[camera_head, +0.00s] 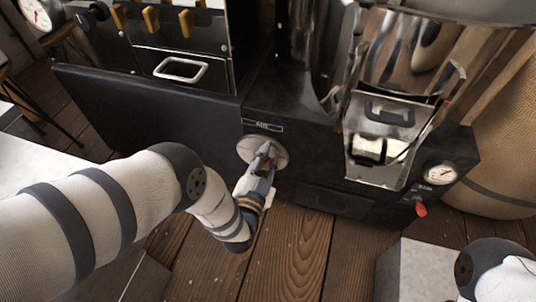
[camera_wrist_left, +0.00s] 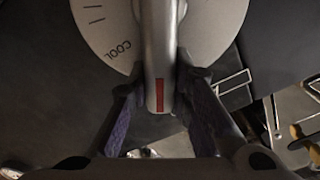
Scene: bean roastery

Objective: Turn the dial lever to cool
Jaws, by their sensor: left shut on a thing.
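The round pale dial (camera_head: 279,155) is on the black front of the roaster, under a small label plate (camera_head: 262,126). In the left wrist view the dial plate (camera_wrist_left: 212,30) carries tick marks and the word COOL, to the left of the grey lever (camera_wrist_left: 160,45). The lever has a red mark near its end, and this end is off the COOL word. My left gripper (camera_head: 263,163) is shut on the lever; its fingers (camera_wrist_left: 160,85) lie on either side of it. The gripper partly hides the dial in the head view. My right gripper is not in view.
A metal chute with a tray (camera_head: 378,150), a gauge (camera_head: 439,174) and a red-tipped switch (camera_head: 421,210) are at the right of the machine. A drawer handle (camera_head: 180,69) and yellow levers (camera_head: 152,19) are at upper left. Pale blocks stand at lower right and left.

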